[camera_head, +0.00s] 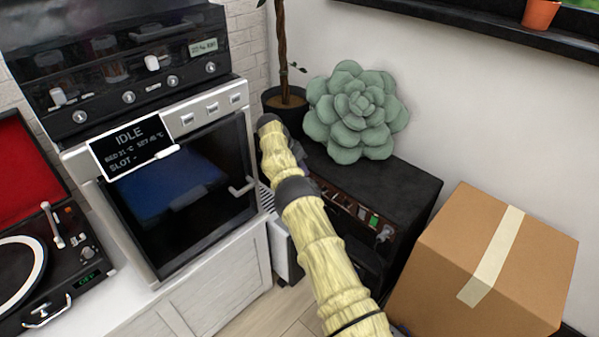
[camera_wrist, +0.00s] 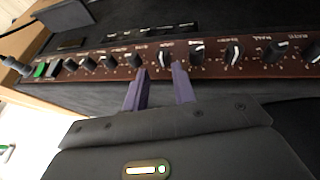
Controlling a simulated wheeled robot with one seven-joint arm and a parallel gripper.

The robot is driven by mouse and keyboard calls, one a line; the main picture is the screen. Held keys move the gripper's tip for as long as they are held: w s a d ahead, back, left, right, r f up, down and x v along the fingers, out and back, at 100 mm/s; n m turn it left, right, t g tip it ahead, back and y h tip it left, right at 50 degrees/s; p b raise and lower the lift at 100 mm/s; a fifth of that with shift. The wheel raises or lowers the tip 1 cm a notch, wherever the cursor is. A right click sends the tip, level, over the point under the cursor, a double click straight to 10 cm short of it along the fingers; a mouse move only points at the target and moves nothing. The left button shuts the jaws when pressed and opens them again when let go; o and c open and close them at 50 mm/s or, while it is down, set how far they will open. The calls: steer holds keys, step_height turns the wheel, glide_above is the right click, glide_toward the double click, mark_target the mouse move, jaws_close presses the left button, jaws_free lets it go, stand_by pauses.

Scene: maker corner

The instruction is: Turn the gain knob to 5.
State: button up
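The black amplifier (camera_head: 408,190) stands against the wall, and its control panel is partly hidden behind my arm in the head view. In the wrist view the brown panel (camera_wrist: 98,64) appears upside down, with a row of black knobs with white pointers. The small labels are too blurred to tell surely which is the gain knob. My gripper (camera_wrist: 161,80) is open, with its two purple fingers apart and empty. Its fingertips are at the panel's near edge, with one black knob (camera_wrist: 165,54) lined up between them. I cannot tell whether they touch it. My gripper is hidden in the head view.
A green succulent-shaped cushion (camera_head: 355,112) and a potted plant (camera_head: 285,100) are by the amplifier's top and back. A cardboard box (camera_head: 460,270) stands close on the right. A 3D printer (camera_head: 185,190) and a turntable (camera_head: 45,260) are on the left. A cable plugs into the panel.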

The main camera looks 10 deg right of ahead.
step_height(320, 180, up, 7)
steer(key=p, duration=0.3)
